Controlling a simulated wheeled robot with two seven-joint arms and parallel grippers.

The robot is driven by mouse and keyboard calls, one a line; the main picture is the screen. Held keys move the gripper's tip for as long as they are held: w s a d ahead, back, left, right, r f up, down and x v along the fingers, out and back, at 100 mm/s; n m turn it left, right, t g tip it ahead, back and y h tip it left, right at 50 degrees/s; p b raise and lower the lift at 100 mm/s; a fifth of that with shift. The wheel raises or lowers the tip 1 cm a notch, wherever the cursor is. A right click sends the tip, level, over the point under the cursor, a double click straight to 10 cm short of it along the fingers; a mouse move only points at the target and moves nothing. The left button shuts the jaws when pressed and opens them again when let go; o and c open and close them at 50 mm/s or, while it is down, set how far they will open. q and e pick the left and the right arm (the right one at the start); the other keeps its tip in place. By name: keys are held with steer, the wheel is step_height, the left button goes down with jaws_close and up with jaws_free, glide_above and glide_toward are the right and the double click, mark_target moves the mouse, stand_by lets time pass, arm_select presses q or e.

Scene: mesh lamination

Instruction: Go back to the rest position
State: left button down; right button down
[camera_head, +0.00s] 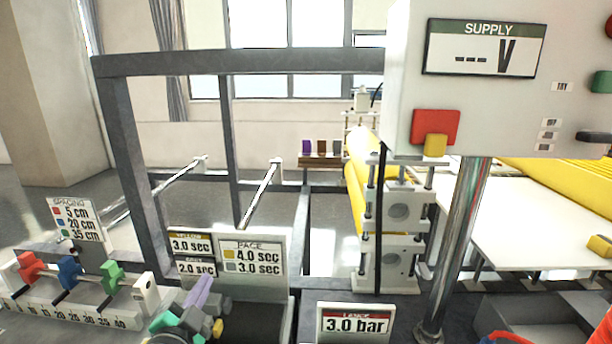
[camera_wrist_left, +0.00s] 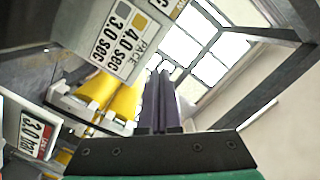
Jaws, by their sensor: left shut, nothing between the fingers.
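My left gripper (camera_head: 203,283) is at the lower left of the head view, in front of the pace sign. Its pale purple fingers point upward and are together. In the left wrist view its dark purple fingers (camera_wrist_left: 160,75) lie side by side, shut, with nothing seen between them. The gripper's green and grey parts show below the fingers. It looks clear of the machine, though its gap to the sign is hard to judge. My right gripper is not seen.
A dark metal frame (camera_head: 130,160) stands behind the pace sign (camera_head: 262,250). The spacing rail (camera_head: 70,318) with coloured blocks is at left. Yellow rollers (camera_head: 362,190), a 3.0 bar sign (camera_head: 354,322) and a supply panel (camera_head: 400,90) are to the right.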

arm_select(q)
steer(key=s+a+f+n+g, duration=0.1)
steer(key=s+f+g, duration=0.1)
steer(key=f, duration=0.1)
steer(key=s+a+f+n+g+y, duration=0.1)
steer(key=s+a+f+n+g, duration=0.1)
steer(key=f, duration=0.2)
steer(key=s+a+f+n+g+y, duration=0.1)
steer(key=s+f+n, duration=0.1)
steer(key=f, duration=0.2)
steer(key=shift+a+f+g, duration=0.25)
steer(key=shift+a+g, duration=0.15)
steer(key=s+d+f+n+g+h, duration=0.25)
steer(key=s+f+g, duration=0.55)
steer(key=s+f, duration=0.6)
steer(key=s+f+g, duration=0.1)
steer(key=s+f, duration=0.1)
steer(key=f, duration=0.9)
steer(key=s+f, duration=0.2)
steer(key=f, duration=1)
steer(key=s+a+f+g, duration=0.1)
steer(key=s+a+f, duration=0.2)
steer(key=s+f, duration=0.8)
steer(key=s, duration=0.4)
steer(key=shift+s+a+f, duration=0.15)
steer(key=shift+s+f, duration=0.1)
steer(key=shift+f, duration=0.1)
steer(key=shift+y, duration=0.25)
